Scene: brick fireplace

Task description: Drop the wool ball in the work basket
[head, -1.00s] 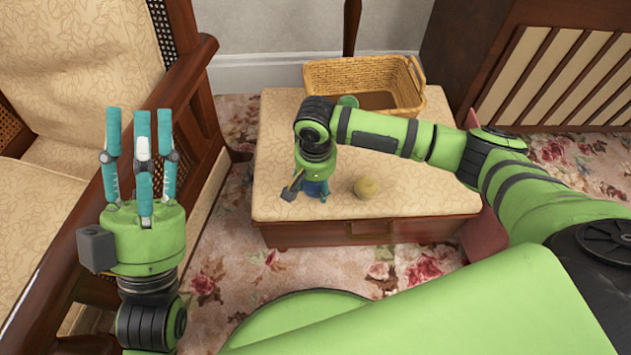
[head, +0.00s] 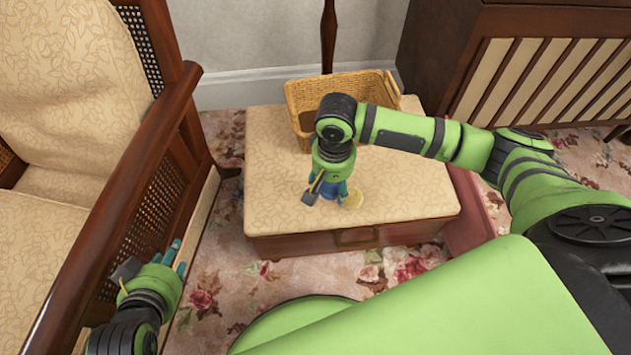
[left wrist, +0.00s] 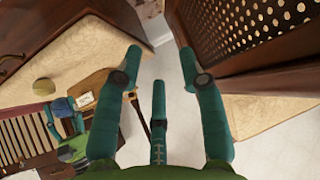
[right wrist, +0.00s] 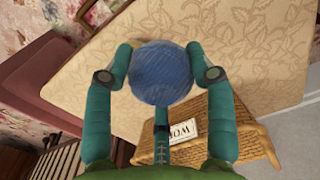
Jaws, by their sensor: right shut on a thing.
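A blue wool ball (right wrist: 161,76) is between the fingers of my right gripper (right wrist: 160,75), which is shut on it. In the head view this gripper (head: 333,192) points down over the front of the cushioned stool, and only a bit of blue shows under it. Whether the ball touches the stool is hard to tell. The wicker work basket (head: 300,97) stands at the back of the stool, partly behind my right arm; its wall and white label also show in the right wrist view (right wrist: 225,122). My left gripper (left wrist: 160,65) is open and empty, low beside the armchair.
A pale yellow ball (head: 352,199) lies on the stool (head: 420,195) right beside my right gripper. A wooden armchair (head: 150,150) stands at left, and a slatted wooden cabinet (head: 540,80) at back right. The stool top's left side is clear.

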